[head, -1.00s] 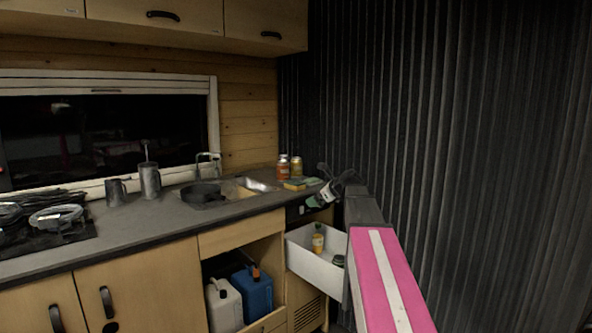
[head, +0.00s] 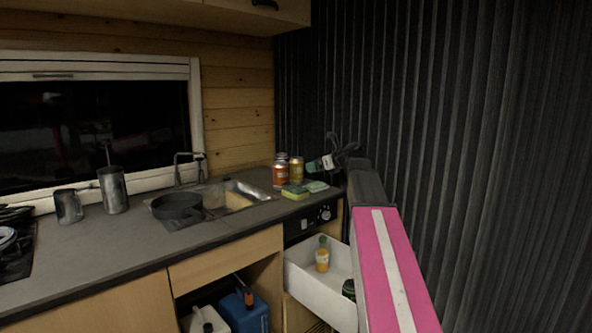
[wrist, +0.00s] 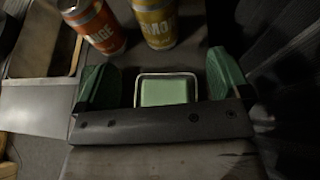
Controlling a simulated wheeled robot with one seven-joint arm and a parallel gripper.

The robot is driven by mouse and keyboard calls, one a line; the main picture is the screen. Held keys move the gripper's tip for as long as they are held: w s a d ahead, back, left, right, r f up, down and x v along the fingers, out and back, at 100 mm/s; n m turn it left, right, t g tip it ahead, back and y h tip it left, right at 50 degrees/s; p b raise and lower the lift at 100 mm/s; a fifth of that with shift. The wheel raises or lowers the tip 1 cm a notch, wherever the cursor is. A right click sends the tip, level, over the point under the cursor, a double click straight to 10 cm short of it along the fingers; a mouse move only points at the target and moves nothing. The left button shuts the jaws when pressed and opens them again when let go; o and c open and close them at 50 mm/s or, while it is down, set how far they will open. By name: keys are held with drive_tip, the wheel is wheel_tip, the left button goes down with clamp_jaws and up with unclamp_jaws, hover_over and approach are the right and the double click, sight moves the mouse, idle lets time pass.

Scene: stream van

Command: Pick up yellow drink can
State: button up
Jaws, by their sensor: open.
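The yellow drink can (head: 297,169) stands upright on the counter near the back corner, beside an orange can. In the wrist view the yellow can (wrist: 155,22) is at the top, ahead of my gripper and partly cut off by the frame edge. My gripper (wrist: 157,88) is open and empty, its green-padded fingers apart, with the can beyond the fingertips. In the head view my gripper (head: 318,164) is to the right of the cans, above the counter.
An orange can (head: 280,175) stands just left of the yellow one. A yellow-green sponge (head: 294,192) lies in front. The sink with a black pan (head: 178,208) is to the left. An open white drawer (head: 312,291) holds a bottle (head: 322,257). A dark corrugated wall (head: 430,110) is at right.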

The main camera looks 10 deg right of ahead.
sight(302, 169)
drive_tip(key=x, duration=0.5)
drive_tip(key=shift+w, duration=0.1)
drive_tip(key=shift+x, duration=2.75)
drive_tip(key=shift+a, duration=0.15)
drive_tip(key=c, duration=1.2)
